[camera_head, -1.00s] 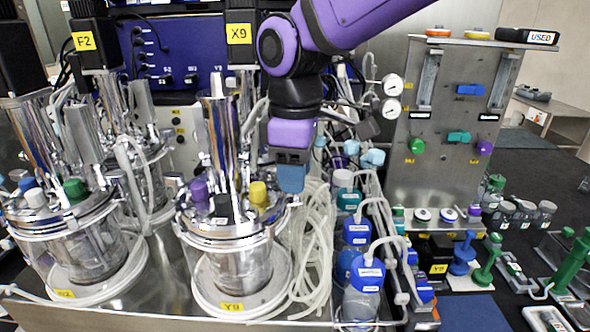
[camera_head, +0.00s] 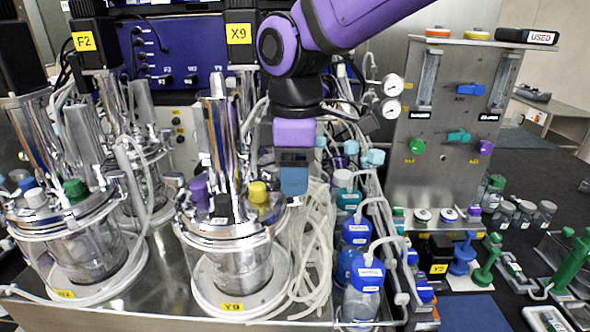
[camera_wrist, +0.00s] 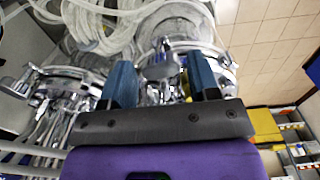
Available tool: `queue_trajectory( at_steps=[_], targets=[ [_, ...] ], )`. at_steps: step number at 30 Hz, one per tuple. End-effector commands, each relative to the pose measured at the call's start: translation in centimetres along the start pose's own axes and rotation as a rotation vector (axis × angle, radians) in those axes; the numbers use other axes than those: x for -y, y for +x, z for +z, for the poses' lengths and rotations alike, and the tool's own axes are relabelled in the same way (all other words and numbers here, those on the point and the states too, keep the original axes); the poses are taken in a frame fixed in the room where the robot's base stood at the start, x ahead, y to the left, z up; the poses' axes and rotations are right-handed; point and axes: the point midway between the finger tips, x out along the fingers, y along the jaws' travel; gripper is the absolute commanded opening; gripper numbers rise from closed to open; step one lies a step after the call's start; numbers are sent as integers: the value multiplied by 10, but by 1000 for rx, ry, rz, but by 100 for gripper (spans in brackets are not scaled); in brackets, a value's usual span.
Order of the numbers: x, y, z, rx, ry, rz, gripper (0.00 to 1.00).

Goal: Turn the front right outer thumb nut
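The front right bioreactor (camera_head: 238,262), labelled Y9, has a steel lid with purple and yellow caps. A small metal thumb nut (camera_head: 295,201) shows at the right edge of its lid, just below my gripper (camera_head: 293,190). In the wrist view, my gripper (camera_wrist: 160,75) has its two blue fingers spread apart. A metal clamp part, probably the thumb nut (camera_wrist: 167,62), shows between and beyond the fingers. I cannot tell whether either finger touches it. In the head view the fingers overlap in line and hide part of the area behind them.
Loose pale tubing (camera_head: 312,245) hangs right of the vessel. Blue-capped bottles (camera_head: 363,285) stand farther right. The front left vessel (camera_head: 85,255) is beside the right one. A steel panel (camera_head: 440,160) with valves and gauges stands at the back right.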

Motion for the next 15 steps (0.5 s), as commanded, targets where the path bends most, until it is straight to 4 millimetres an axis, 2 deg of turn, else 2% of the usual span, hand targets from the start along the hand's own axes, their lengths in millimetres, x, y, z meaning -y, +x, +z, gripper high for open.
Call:
queue_trajectory(
  at_steps=[10, 15],
  targets=[
    [0, -1, 0, 1, 1, -1, 65],
    [0, -17, 0, -1, 2, 1, 65]
  ],
)
